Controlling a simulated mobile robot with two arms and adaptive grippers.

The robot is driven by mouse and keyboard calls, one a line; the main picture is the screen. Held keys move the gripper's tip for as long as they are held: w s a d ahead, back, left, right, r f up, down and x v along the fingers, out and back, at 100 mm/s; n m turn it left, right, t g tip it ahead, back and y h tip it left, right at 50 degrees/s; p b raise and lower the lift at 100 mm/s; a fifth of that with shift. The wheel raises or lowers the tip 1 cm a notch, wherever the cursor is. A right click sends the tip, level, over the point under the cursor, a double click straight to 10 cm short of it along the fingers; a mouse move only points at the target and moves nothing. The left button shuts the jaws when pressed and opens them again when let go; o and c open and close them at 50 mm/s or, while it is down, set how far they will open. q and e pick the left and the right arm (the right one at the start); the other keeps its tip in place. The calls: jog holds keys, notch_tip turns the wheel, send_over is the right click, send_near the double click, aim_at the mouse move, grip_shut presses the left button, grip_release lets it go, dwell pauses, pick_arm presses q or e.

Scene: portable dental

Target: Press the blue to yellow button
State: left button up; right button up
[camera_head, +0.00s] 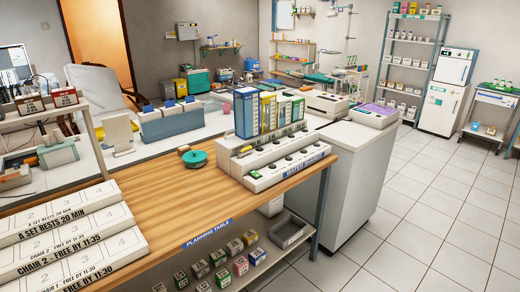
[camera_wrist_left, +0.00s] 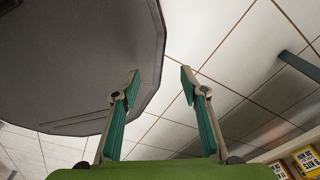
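A white stepped unit (camera_head: 262,178) with several small dark round spots stands at the right end of the wooden planning table (camera_head: 150,222). Tall blue (camera_head: 246,113), yellow (camera_head: 268,111) and green (camera_head: 284,111) boxes stand in a row on its upper step. I cannot make out which spot, if any, is a blue to yellow button. My left gripper (camera_wrist_left: 160,82) shows only in the left wrist view; its two fingers are apart with nothing between them. Tiled floor shows beyond it. My right gripper is in neither view.
A green round object (camera_head: 195,158) lies left of the unit. White lettered steps (camera_head: 60,240) fill the table's left end. Small boxes (camera_head: 240,266) stand on the lower shelf. A white cabinet (camera_head: 350,180) stands behind the table's right end. The tiled floor (camera_head: 430,220) at right is clear.

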pick_arm(q)
jog(key=shift+c, duration=0.5)
grip_shut()
dwell(0.6)
